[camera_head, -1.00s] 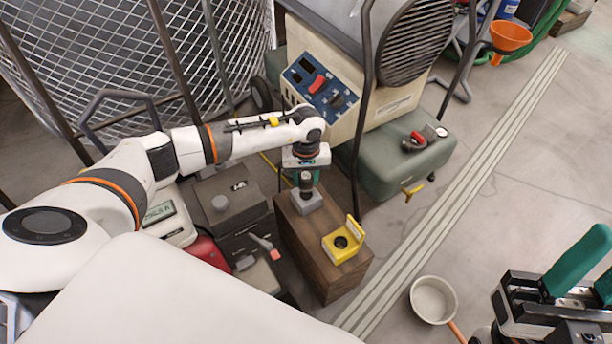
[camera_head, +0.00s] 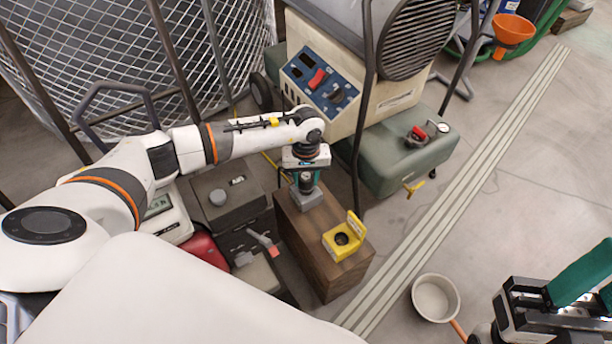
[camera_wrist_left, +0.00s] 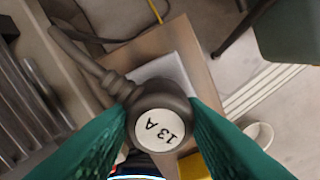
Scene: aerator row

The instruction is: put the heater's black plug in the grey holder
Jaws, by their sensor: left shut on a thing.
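The black plug (camera_wrist_left: 160,100), a dark round body with a "13 A" label and a thick cable, sits between the teal fingers of my left gripper (camera_head: 307,184) in the left wrist view. That gripper is shut on it. In the head view the gripper points down over the grey holder (camera_head: 311,200) on a wooden block. The holder also shows as a pale patch behind the plug in the left wrist view (camera_wrist_left: 172,68). Whether the plug touches the holder or is inside it, I cannot tell. My right gripper (camera_head: 590,282) is partly cut off at the lower right, its fingers apart.
A yellow holder (camera_head: 343,240) stands beside the grey one on the wooden block (camera_head: 305,255). The beige heater (camera_head: 370,115) and a green tank (camera_head: 400,165) stand behind. A dark box (camera_head: 225,195) is left, a pan (camera_head: 435,298) right. The floor at right is mostly clear.

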